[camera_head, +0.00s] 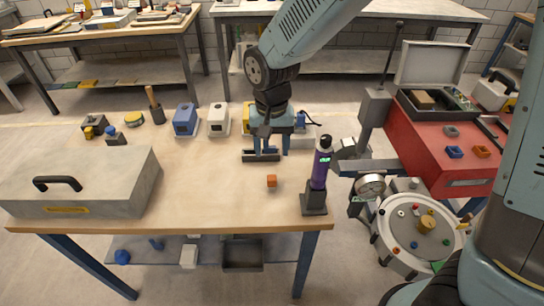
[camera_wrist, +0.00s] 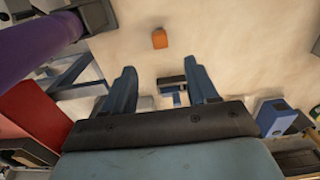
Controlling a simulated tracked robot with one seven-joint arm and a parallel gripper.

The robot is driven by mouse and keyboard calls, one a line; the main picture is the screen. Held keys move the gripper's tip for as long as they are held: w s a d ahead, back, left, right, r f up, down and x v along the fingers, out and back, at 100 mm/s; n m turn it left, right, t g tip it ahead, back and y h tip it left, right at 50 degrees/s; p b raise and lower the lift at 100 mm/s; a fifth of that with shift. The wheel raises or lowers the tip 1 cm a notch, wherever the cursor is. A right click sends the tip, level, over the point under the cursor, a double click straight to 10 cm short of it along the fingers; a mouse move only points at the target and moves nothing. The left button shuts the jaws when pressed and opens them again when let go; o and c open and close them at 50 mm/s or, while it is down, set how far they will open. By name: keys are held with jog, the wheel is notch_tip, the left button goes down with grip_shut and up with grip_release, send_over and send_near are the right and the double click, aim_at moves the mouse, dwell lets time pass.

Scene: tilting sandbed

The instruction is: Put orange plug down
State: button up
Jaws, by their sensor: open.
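The orange plug (camera_head: 271,181) is a small block resting on the wooden table (camera_head: 205,195), in clear space left of the purple cylinder. In the wrist view the plug (camera_wrist: 159,39) lies beyond the fingertips, roughly centred between them and apart from both. My gripper (camera_head: 270,148) is open with nothing between its blue fingers. It is behind the plug in the head view, by a dark slotted block (camera_head: 261,156). In the wrist view my gripper (camera_wrist: 163,74) shows both fingers spread apart.
A purple cylinder (camera_head: 320,165) stands in a dark holder at the table's right front corner. A grey case (camera_head: 90,190) fills the left front. Blue and white housings (camera_head: 218,120) stand at the back. A red cabinet (camera_head: 440,150) and round gauge-topped drum (camera_head: 415,235) are at right.

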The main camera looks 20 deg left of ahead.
jog(key=shift+r, duration=0.35)
jog(key=w+d+r+m+t+y, duration=0.1)
jog(key=w+d+r, duration=0.1)
jog(key=d+r, duration=0.55)
jog(key=w+d+r+m+t, duration=0.1)
jog(key=w+d+r, duration=0.3)
jog(key=d, duration=0.7)
jog(key=s+d+r+t, duration=0.1)
jog(key=s+d+r, duration=0.2)
jog(key=d, duration=0.3)
jog(key=s+d+r+m+t, duration=0.1)
jog(key=s+d+r, duration=0.1)
jog(key=s+d, duration=0.2)
jog(key=s+d+r+t+h, duration=0.1)
jog(key=s+d+r, duration=0.2)
jog(key=d, duration=0.6)
jog(key=shift+s+r+m+t, duration=0.3)
jog(key=shift+s, duration=0.4)
